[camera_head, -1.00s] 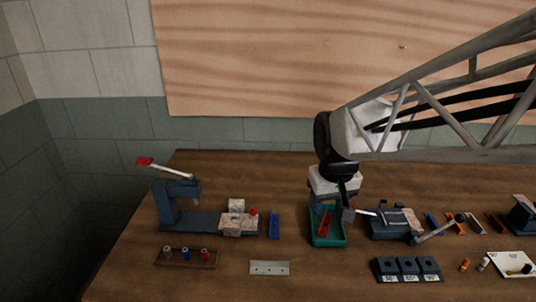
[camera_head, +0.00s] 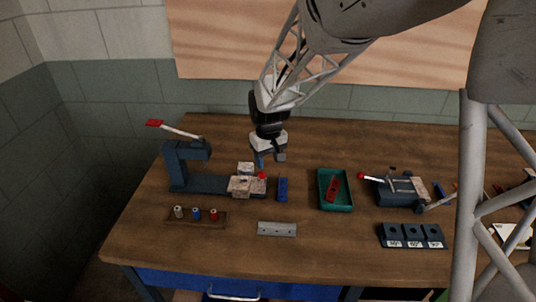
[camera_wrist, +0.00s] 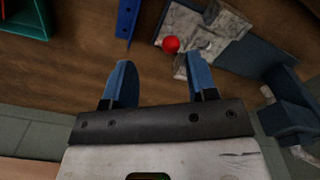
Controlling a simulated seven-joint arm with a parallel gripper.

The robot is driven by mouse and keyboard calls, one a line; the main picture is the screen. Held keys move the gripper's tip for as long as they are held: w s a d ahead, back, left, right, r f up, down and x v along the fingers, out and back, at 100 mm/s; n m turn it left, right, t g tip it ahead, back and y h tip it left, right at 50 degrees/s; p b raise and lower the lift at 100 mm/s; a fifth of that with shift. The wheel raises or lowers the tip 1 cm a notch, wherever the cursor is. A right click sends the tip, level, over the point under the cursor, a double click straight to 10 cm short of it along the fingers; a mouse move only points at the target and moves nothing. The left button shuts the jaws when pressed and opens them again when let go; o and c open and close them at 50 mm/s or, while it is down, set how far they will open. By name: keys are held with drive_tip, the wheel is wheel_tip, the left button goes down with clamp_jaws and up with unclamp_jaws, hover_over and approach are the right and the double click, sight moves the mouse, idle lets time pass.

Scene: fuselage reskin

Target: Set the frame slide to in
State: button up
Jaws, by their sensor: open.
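The blue press (camera_head: 178,165) stands at the left of the table with a red-tipped lever on top. Pale, worn blocks (camera_head: 240,189), which look like its frame slide, sit at the right end of its base, with a red knob (camera_head: 262,175) at their right side. In the wrist view the red knob (camera_wrist: 171,44) and pale blocks (camera_wrist: 200,32) lie just beyond my fingertips, toward the right. My gripper (camera_head: 269,162) is behind the knob, apart from it. In the wrist view my gripper (camera_wrist: 162,72) is open, with nothing between its blue fingers.
A blue perforated bar (camera_head: 282,189) lies just right of the press. Further right are a green tray (camera_head: 322,203) with a red part and a blue fixture (camera_head: 392,195) with levers. A bush rack (camera_head: 185,221) and a grey plate (camera_head: 277,229) lie in front.

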sight(262, 172)
drive_tip(key=shift+w+a+f, duration=0.35)
drive_tip(key=shift+a+f, duration=0.15)
drive_tip(key=shift+a, duration=0.05)
drive_tip(key=shift+w+a+f, duration=0.3)
drive_tip(key=shift+a+f, duration=0.15)
drive_tip(key=shift+a, duration=0.1)
drive_tip(key=shift+f, duration=3.9)
clamp_jaws()
